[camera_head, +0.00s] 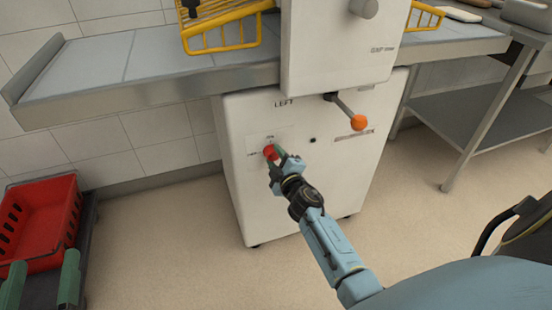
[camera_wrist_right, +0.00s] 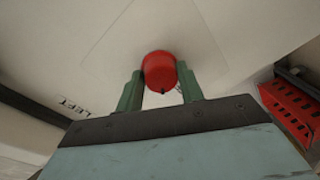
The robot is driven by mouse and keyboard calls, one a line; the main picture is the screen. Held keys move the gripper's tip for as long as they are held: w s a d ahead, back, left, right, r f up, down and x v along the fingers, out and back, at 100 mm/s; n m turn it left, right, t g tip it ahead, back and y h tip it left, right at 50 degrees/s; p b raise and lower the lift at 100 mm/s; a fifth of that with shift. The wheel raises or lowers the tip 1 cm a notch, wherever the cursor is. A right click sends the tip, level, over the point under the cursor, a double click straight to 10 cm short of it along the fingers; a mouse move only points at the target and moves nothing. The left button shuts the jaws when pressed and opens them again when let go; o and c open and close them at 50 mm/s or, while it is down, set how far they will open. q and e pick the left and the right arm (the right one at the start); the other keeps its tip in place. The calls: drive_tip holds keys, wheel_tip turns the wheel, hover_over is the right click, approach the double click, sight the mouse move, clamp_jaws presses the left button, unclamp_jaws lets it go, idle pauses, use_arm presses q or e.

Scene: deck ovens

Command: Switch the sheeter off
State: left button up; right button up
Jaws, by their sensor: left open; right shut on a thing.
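The sheeter (camera_head: 345,185) is a white machine standing on the floor, with a long belt table at its left. A red round knob (camera_head: 269,152) sits on the front of its base, on a labelled plate. My right gripper (camera_head: 274,155) is shut on the red knob. In the right wrist view, the red knob (camera_wrist_right: 160,71) sits between the two green fingers of my right gripper (camera_wrist_right: 160,85), with the white panel behind it. My left gripper (camera_head: 40,283) is open and empty at the bottom left, with two green fingers apart.
A lever with an orange ball (camera_head: 359,122) sticks out above and right of the knob. The grey belt table (camera_head: 150,90) overhangs at left, with a yellow guard (camera_head: 222,35). A red crate (camera_head: 40,225) stands at the far left. A steel table (camera_head: 470,110) stands at the right.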

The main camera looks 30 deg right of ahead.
drive_tip(key=n, duration=0.3)
use_arm(q)
drive_tip(key=shift+s+d+r+t+h+b, duration=0.15)
drive_tip(key=shift+r+t+h+b, duration=0.1)
drive_tip(key=shift+r+t, duration=0.5)
drive_tip(key=shift+s+d+r+t+h+b, duration=0.15)
drive_tip(key=shift+r+t+h, duration=0.15)
drive_tip(key=shift+r, duration=0.7)
use_arm(e)
drive_tip(key=shift+n+h, duration=0.5)
drive_tip(key=shift+n, duration=1.4)
use_arm(q)
drive_tip(key=shift+a, duration=0.1)
use_arm(e)
drive_tip(key=o, duration=1)
use_arm(q)
drive_tip(key=shift+f, duration=0.25)
